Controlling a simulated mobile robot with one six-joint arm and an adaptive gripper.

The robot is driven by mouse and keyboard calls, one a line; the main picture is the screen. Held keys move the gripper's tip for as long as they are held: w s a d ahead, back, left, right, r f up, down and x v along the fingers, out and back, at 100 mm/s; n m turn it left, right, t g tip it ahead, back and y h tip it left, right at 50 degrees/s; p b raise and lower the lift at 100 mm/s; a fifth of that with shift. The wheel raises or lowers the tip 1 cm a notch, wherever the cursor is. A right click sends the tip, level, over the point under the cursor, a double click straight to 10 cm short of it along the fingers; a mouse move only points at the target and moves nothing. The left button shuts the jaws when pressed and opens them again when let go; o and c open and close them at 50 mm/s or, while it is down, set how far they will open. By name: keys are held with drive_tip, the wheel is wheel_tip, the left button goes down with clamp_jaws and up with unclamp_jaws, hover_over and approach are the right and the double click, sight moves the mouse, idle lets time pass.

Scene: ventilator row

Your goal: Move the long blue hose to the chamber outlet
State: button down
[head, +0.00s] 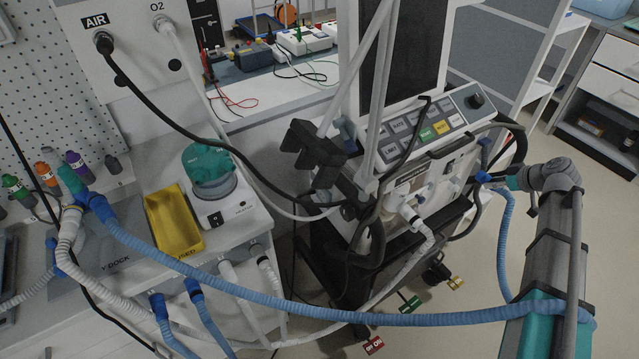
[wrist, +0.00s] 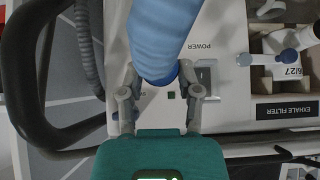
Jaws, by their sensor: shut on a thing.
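The long blue hose (head: 300,300) runs from the blue Y-piece (head: 95,203) at the left, across the front, over my arm and up to my gripper (head: 490,178) beside the ventilator's right side. In the wrist view, my gripper (wrist: 160,92) is shut on the hose's dark blue end cuff (wrist: 186,72), with the light blue hose (wrist: 158,35) above it. A white panel marked POWER lies behind the cuff. I cannot tell whether the cuff is seated in a port. The humidifier chamber (head: 208,168), with a teal top, stands at the left; its outlet is not clear.
The ventilator (head: 425,125) stands between my gripper and the chamber. A yellow tray (head: 173,222) sits beside the chamber. Short blue hoses (head: 205,315) and white tubes hang at the front left. A black hose (head: 190,125) crosses from the AIR port. Floor at the right is clear.

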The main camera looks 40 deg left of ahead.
sight(496, 182)
wheel_tip(496, 182, up, 12)
drive_tip(key=p, duration=1)
drive_tip(key=shift+f, duration=0.25)
drive_tip(key=shift+s, duration=0.15)
